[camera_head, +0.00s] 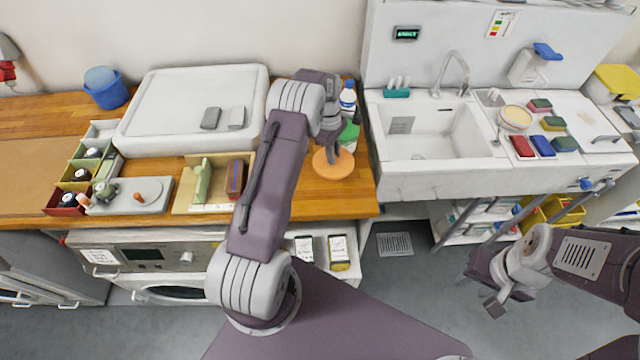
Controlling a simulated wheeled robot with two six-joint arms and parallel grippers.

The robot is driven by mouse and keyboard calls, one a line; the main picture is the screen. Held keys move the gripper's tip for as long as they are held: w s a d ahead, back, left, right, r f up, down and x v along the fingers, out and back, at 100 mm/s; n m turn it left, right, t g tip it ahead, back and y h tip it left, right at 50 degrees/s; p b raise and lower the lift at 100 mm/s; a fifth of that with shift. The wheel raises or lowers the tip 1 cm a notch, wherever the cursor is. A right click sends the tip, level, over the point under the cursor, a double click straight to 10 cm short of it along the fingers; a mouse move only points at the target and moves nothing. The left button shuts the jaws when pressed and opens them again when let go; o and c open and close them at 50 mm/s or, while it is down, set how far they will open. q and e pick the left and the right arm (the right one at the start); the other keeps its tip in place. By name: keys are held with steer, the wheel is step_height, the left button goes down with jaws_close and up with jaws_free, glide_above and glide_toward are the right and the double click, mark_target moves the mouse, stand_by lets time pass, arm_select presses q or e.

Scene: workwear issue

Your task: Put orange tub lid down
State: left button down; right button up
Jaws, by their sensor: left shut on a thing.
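The orange tub lid (333,165) is a flat round disc low over the wooden worktop, near its right end by the sink. My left gripper (332,154) is above it, fingers pointing down, shut on the lid. Whether the lid touches the wood cannot be told from this view. The gripper and wrist hide part of the lid's middle and far side. My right gripper (494,303) hangs over the floor at the lower right, away from the worktop, and its finger gap is not clear.
A white-and-blue bottle (348,100) and a green item (349,134) stand just behind the lid. A wooden tray (212,208) with brushes lies to the left. The white sink (420,180) borders the worktop on the right. Bare wood (345,202) shows in front of the lid.

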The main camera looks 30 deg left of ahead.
mark_target(319, 173)
arm_select(q)
steer(key=s+f+b, duration=0.1)
steer(key=s+f, duration=0.1)
steer(key=s, duration=0.1)
steer(key=s+a+f+b, duration=0.1)
steer(key=s, duration=0.1)
steer(key=shift+s+a+f+b, duration=0.1)
steer(key=shift+s+f+b, duration=0.1)
steer(key=shift+f+b, duration=0.2)
steer(key=shift+s+a+f, duration=0.1)
steer(key=shift+s, duration=0.4)
step_height(319, 173, down, 4)
steer(key=b, duration=0.4)
steer(key=shift+f, duration=0.25)
steer(key=shift+r, duration=0.25)
steer(key=shift+f, duration=0.15)
steer(key=c, duration=1.3)
jaws_free()
